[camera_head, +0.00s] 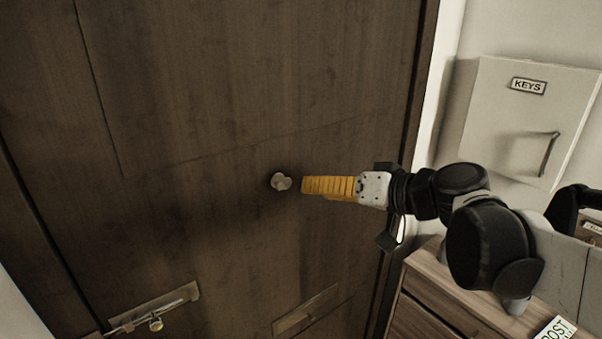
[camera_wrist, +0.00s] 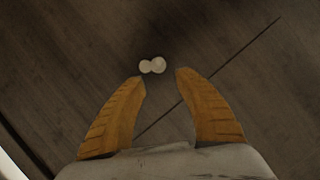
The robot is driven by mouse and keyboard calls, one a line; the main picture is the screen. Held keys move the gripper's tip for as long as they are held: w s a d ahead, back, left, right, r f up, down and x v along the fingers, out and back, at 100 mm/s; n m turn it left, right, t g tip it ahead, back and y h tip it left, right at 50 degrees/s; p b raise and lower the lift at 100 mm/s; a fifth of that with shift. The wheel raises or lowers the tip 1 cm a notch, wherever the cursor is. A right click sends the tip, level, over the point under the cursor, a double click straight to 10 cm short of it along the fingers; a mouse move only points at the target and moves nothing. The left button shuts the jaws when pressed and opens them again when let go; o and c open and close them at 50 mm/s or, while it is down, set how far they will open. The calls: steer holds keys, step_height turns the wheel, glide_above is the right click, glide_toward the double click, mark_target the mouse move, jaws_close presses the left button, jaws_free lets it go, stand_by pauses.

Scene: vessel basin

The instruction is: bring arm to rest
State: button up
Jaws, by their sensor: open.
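My gripper (camera_head: 304,186) has yellow ribbed fingers and is extended leftward in front of a dark wooden door (camera_head: 200,110) in the head view. A small metal knob (camera_head: 281,181) on the door lies just left of the fingertips. In the wrist view my gripper (camera_wrist: 161,78) is open, its two fingers spread with nothing between them. The knob (camera_wrist: 152,66) shows just beyond the fingertips, apart from them.
A white key cabinet (camera_head: 515,120) with a handle hangs on the wall at right. A wooden dresser (camera_head: 435,290) stands below my arm. A sliding bolt (camera_head: 155,312) and a plate (camera_head: 305,310) are low on the door.

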steer(key=s+d+f+m+g+h+b, duration=0.1)
steer(key=s+d+f+h+b, duration=0.2)
steer(key=f+b, duration=0.5)
steer(key=s+d+f+h+b, duration=0.3)
steer(key=s+d+f+b, duration=0.2)
steer(key=f, duration=1.3)
steer(key=s+d+f+m+g+h+b, duration=0.1)
steer(key=s+d+f+h+b, duration=0.3)
steer(key=s+f+b, duration=0.5)
step_height(320, 180, down, 5)
steer(key=shift+s+d+r+m+g+b, duration=0.2)
steer(key=shift+d+m+g+b, duration=0.15)
steer(key=shift+b, duration=0.5)
